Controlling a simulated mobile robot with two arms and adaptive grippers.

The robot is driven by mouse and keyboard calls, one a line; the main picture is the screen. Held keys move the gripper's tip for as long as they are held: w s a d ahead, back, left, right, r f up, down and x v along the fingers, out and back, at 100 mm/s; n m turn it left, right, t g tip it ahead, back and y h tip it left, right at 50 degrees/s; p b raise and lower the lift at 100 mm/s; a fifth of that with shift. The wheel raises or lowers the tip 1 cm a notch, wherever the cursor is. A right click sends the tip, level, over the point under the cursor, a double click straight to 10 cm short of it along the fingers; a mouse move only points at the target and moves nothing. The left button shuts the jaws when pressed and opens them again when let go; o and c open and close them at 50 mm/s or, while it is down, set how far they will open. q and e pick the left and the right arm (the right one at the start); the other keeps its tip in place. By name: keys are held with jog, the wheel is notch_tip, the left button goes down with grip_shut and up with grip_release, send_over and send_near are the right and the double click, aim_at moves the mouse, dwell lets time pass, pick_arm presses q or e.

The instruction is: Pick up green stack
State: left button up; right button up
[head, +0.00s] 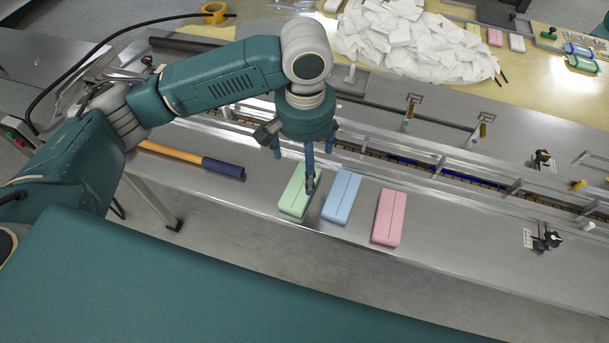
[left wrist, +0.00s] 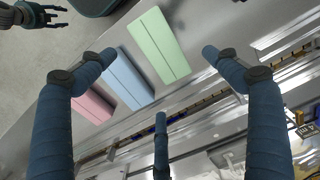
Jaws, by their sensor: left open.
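The green stack (head: 295,195) lies on the steel ledge of the machine in the head view, left of a blue stack (head: 342,196) and a pink stack (head: 389,217). My left gripper (head: 303,178) is above the far side of the green stack, with a finger overlapping it in the picture. In the left wrist view the green stack (left wrist: 163,46) is at the top, beyond the spread fingers of my left gripper (left wrist: 157,85). The fingers are open with nothing between them. A hand-like gripper, my right one (left wrist: 40,14), shows at the top left, with its fingers apart.
A tool with an orange handle (head: 180,155) lies left of the green stack. A conveyor channel with metal rails (head: 440,165) runs behind the stacks. A heap of white packets (head: 415,45) lies farther back.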

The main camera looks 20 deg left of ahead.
aim_at(304, 187)
pick_arm(q)
jog(key=f, duration=0.2)
jog(key=s+f, duration=0.1)
jog(key=f, duration=0.1)
jog(key=shift+w+f+p, duration=0.1)
jog(key=shift+f+p, duration=0.25)
notch_tip(304, 187, down, 4)
jog(key=shift+d+f+p, duration=0.15)
jog(key=shift+p, duration=0.4)
jog(key=shift+f, duration=0.15)
jog(key=c, duration=1)
pick_arm(e)
jog(key=s, duration=0.1)
jog(key=s+r, duration=0.1)
jog(key=s, duration=0.1)
jog(key=shift+s+r, duration=0.35)
jog(key=shift+r, duration=0.05)
